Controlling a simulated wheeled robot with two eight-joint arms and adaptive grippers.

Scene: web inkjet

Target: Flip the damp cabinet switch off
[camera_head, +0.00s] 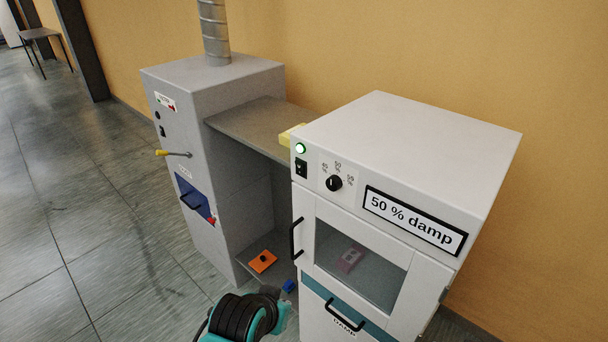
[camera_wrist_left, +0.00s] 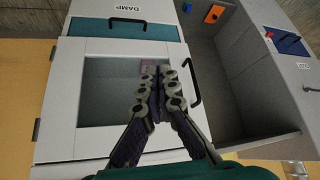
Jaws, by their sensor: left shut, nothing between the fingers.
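The damp cabinet (camera_head: 410,135) is a white box with a "50 % damp" label at the right of the head view. Its small black switch (camera_head: 301,168) is on the upper left of the front, below a lit green lamp (camera_head: 300,148) and left of a black dial (camera_head: 334,183). In the left wrist view my left gripper (camera_wrist_left: 157,75) is shut and empty, seen in front of the cabinet's door window (camera_wrist_left: 105,90). The switch does not show there. The gap between fingertips and door cannot be told. My right gripper is in neither view.
Black handles stick out on the cabinet's door (camera_head: 296,238) and drawer (camera_head: 345,315). A grey cabinet (camera_head: 215,110) with a yellow-tipped lever (camera_head: 172,153) stands left, joined by a grey shelf (camera_head: 255,125). An orange plate (camera_head: 262,261) lies low between them. Open tiled floor lies left.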

